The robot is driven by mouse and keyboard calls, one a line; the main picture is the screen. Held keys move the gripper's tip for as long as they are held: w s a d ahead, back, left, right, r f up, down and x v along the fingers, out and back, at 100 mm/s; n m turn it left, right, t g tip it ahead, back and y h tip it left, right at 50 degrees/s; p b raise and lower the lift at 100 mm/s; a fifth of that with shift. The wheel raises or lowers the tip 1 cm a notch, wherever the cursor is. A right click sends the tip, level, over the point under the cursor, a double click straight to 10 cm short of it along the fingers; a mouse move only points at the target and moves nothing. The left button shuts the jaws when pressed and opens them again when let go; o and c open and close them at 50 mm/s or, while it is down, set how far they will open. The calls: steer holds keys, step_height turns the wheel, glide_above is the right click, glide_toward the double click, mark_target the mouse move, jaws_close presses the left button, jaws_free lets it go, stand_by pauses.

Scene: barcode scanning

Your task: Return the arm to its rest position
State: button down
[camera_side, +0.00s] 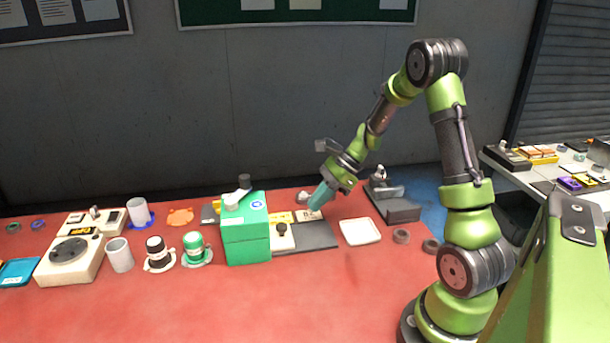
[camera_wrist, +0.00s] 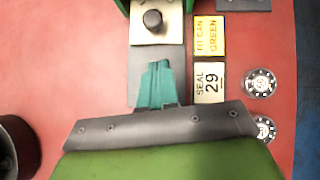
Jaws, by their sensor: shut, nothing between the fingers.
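My gripper (camera_side: 317,203) is at the end of my green arm, pointing down and left above the table, just right of the green box (camera_side: 246,238). Its teal fingers are shut with nothing between them. In the wrist view the fingers (camera_wrist: 158,68) show together over a grey plate (camera_wrist: 144,62). A beige plate with a black knob (camera_wrist: 153,20) lies beyond the fingertips. Two cards, reading "FIT CAN GREEN" (camera_wrist: 209,36) and "SEAL 29" (camera_wrist: 209,84), lie to the right of the fingers.
A white tray (camera_side: 360,232) and a dark grey device (camera_side: 395,204) stand right of my gripper. A white cup (camera_side: 120,256), dark jar (camera_side: 157,252), green jar (camera_side: 196,247) and beige machine (camera_side: 72,260) stand to the left. The red table's front is clear.

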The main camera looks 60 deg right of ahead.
steer(key=v, duration=0.6)
steer(key=s+a+r+n+h, duration=0.1)
steer(key=s+a+r+n, duration=0.2)
steer(key=a+n, duration=0.4)
steer(key=s+a+r+n+t+h, duration=0.1)
steer(key=s+a+r+n+h, duration=0.1)
steer(key=s+a+r+n, duration=0.2)
steer(key=s+a+r+n+t+h, duration=0.1)
steer(key=s+a+r+n, duration=0.3)
steer(key=a+n, duration=0.6)
steer(key=shift+a+r+h, duration=0.3)
steer(key=shift+a+r, duration=0.05)
steer(key=shift+r, duration=0.35)
